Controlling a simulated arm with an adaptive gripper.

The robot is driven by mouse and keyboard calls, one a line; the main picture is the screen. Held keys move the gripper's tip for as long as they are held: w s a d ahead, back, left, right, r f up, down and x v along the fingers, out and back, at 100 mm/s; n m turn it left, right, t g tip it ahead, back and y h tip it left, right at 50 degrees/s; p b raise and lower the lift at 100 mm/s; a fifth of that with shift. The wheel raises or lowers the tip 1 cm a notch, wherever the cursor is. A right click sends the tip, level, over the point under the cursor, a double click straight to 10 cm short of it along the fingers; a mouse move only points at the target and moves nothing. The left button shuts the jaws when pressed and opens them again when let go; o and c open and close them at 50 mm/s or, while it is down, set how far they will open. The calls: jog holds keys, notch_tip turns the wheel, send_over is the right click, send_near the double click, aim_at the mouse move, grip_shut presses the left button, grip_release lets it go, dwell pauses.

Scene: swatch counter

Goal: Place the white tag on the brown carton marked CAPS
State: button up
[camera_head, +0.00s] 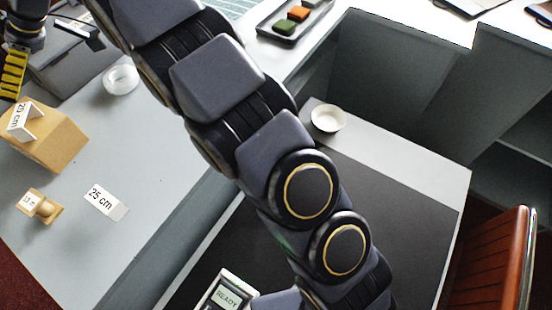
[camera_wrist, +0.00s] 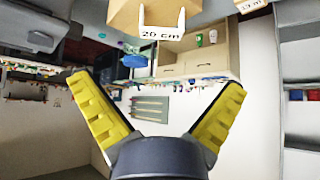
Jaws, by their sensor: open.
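A brown carton (camera_head: 52,140) sits on the grey counter at the left of the head view; no CAPS marking is legible. A folded white tag reading "20 cm" (camera_head: 22,118) is at its top left. In the wrist view this tag (camera_wrist: 162,33) shows against the carton (camera_wrist: 135,12) at the top edge. A white tag reading "25 cm" (camera_head: 104,202) lies on the counter, right of a small wooden holder with a white label (camera_head: 40,205). My gripper (camera_wrist: 157,84) is open and empty, fingers spread wide. In the head view, one yellow finger shows above the carton.
A clear round dish (camera_head: 121,80) stands on the counter behind the tags. A white bowl (camera_head: 328,118) and a device reading "READY" (camera_head: 228,292) are on the lower surface. A tray with coloured blocks (camera_head: 290,20) is at the back. The counter around the "25 cm" tag is clear.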

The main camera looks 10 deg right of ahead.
jog(key=s+d+m+h, duration=0.2)
jog(key=s+d+m, duration=0.15)
jog(key=d, duration=0.75)
jog(key=s+d+m+h, duration=0.25)
jog(key=d+m, duration=0.25)
jog(key=d, duration=0.7)
jog(key=s+d+f+m+g+h, duration=0.1)
jog(key=s+d+m, duration=0.3)
jog(key=s+d, duration=0.5)
jog(key=s+d+f+m+h, duration=0.2)
jog(key=s+d+f+m, duration=0.2)
jog(key=s+d, duration=0.5)
jog(key=s+m, duration=0.1)
jog(key=s, duration=0.6)
jog(key=shift+s+f+g, duration=0.3)
jog(key=shift+g, duration=0.1)
